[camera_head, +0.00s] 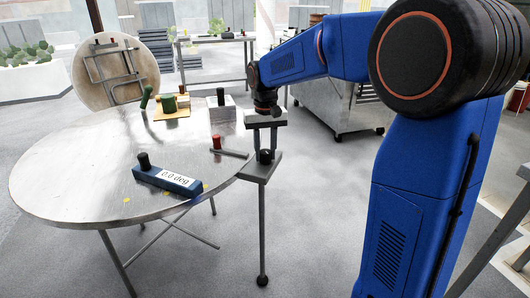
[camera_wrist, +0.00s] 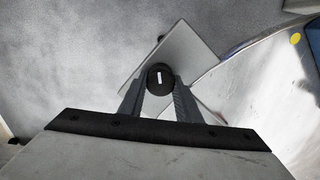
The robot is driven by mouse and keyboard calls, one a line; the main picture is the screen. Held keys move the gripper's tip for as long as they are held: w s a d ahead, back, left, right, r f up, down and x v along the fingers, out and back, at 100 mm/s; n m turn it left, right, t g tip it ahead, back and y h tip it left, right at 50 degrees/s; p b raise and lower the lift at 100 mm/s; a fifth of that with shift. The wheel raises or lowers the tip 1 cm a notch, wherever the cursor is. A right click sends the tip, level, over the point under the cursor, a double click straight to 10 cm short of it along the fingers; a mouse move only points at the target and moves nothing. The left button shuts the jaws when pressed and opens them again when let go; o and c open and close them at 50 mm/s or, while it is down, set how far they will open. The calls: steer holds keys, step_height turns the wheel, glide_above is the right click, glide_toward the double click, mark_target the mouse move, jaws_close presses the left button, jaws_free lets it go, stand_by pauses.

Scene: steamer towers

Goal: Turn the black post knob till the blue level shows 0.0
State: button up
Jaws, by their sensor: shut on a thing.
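The blue level (camera_head: 167,180) lies on the round grey table and its white display reads 0.0 deg. A black knob stands up from its left end. The black post knob (camera_head: 265,156) sits on a square grey plate (camera_head: 262,171) on a thin post beside the table's right edge. My gripper (camera_head: 264,148) points down over the plate and is shut on the knob. In the wrist view the knob (camera_wrist: 160,79) is between the two fingertips, and a white mark shows on its top. The plate (camera_wrist: 185,52) lies below it, at the table's rim.
The round table (camera_head: 75,170) also bears a red-topped piece with a bar (camera_head: 229,152), a white block with a dark knob (camera_head: 221,105) and green-handled things on a yellow board (camera_head: 172,112). A grey wheeled cabinet (camera_head: 345,105) stands behind. The floor right of the post is clear.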

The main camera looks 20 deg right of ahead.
mark_target(265, 150)
steer(key=shift+m, duration=0.5)
steer(key=o, duration=1.1)
steer(key=shift+c, duration=0.2)
step_height(265, 150, up, 17)
steer(key=shift+r, duration=0.2)
